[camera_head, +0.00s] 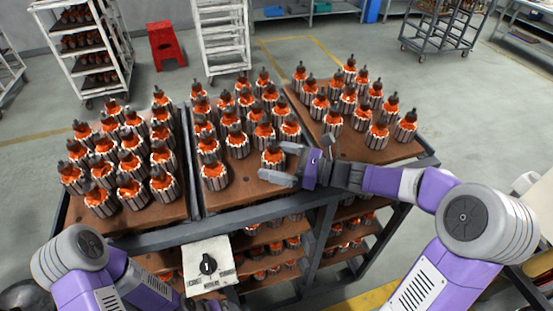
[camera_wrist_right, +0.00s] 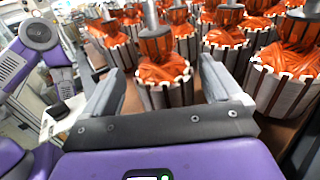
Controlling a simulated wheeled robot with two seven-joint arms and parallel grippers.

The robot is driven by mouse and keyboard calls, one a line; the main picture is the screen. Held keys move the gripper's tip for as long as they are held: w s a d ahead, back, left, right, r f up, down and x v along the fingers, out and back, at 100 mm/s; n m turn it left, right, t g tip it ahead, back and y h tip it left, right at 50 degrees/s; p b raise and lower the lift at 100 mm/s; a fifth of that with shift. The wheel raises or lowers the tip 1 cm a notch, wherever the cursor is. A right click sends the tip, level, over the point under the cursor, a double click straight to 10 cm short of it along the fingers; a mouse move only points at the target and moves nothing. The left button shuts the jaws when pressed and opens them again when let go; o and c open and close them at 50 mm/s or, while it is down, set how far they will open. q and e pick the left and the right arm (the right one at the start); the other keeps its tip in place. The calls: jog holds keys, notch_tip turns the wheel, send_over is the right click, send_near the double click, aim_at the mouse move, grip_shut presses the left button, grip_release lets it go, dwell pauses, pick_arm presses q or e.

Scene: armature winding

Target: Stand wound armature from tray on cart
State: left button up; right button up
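Wound armatures with orange windings, striped cores and dark tops stand upright in rows on brown boards on the cart (camera_head: 160,238). One armature (camera_head: 273,157) stands near the front edge of the middle board (camera_head: 240,192). My right gripper (camera_head: 280,168) is open at this armature. In the right wrist view, the armature (camera_wrist_right: 163,82) shows between and just beyond the two spread fingers (camera_wrist_right: 165,88); I see no grip on it.
The right board (camera_head: 345,148) has bare room at its front, and the left board (camera_head: 150,216) is closely filled. More armatures show on lower shelves. White racks and a red stool (camera_head: 166,45) stand behind.

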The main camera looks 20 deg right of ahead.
jog(key=shift+w+d, duration=0.1)
jog(key=shift+d, duration=0.1)
jog(key=shift+d+f, duration=0.1)
jog(key=shift+d, duration=0.05)
jog(key=shift+v, duration=3.6)
jog(key=v, duration=0.7)
jog(key=shift+s+d, duration=0.15)
jog(key=shift+s, duration=0.1)
